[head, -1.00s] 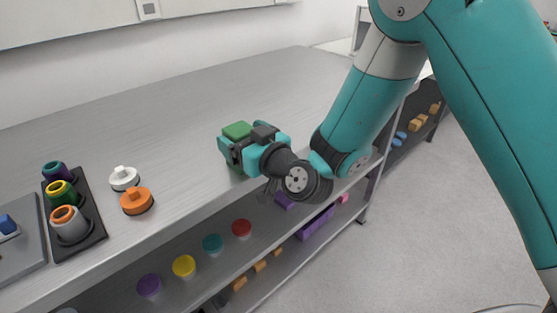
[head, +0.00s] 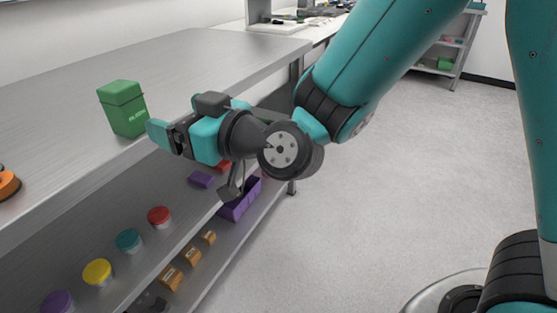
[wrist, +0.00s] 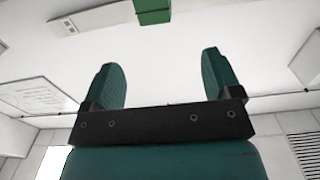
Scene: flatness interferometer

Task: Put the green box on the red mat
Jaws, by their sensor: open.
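The green box (head: 124,110) stands upright on the metal bench, near its front edge, with its lid shut. My gripper (head: 166,137) is just right of the box, in front of the bench edge, with its fingers pointing left. In the wrist view, the fingers (wrist: 160,76) are spread with nothing between them. The bottom part of the green box (wrist: 154,10) shows at the top of that view, beyond the fingertips. I cannot make out a red mat in these views.
The bench top (head: 190,58) behind the box is clear. An orange-topped part (head: 8,184) lies at the left edge. The shelf below holds several coloured round containers, including a yellow one (head: 97,271), and a purple bin (head: 241,200). Open floor (head: 410,170) lies right.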

